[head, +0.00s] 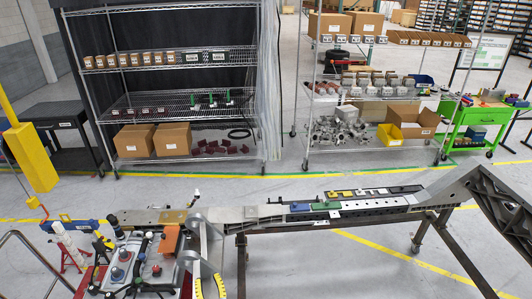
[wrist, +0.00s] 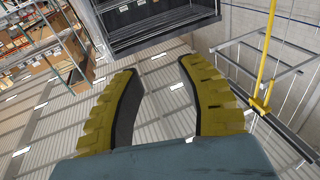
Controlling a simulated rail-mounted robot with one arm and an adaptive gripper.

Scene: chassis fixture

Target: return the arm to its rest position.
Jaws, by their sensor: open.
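My gripper (wrist: 157,72) is open in the wrist view. Its two yellow ribbed fingers with dark inner pads stand well apart, and nothing is between them. In the head view, what look like the yellow fingers of my gripper (head: 209,287) show at the bottom edge, below the grey chassis rail (head: 230,215) and right of a cluttered fixture plate (head: 138,268). The lower part of the gripper is cut off there.
The long chassis rail on dark legs runs across the head view, with green, blue and yellow parts (head: 320,206) on top. Wire shelves (head: 180,95) and a green cart (head: 478,118) stand behind. A yellow post (wrist: 266,60) and rails are at right in the wrist view.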

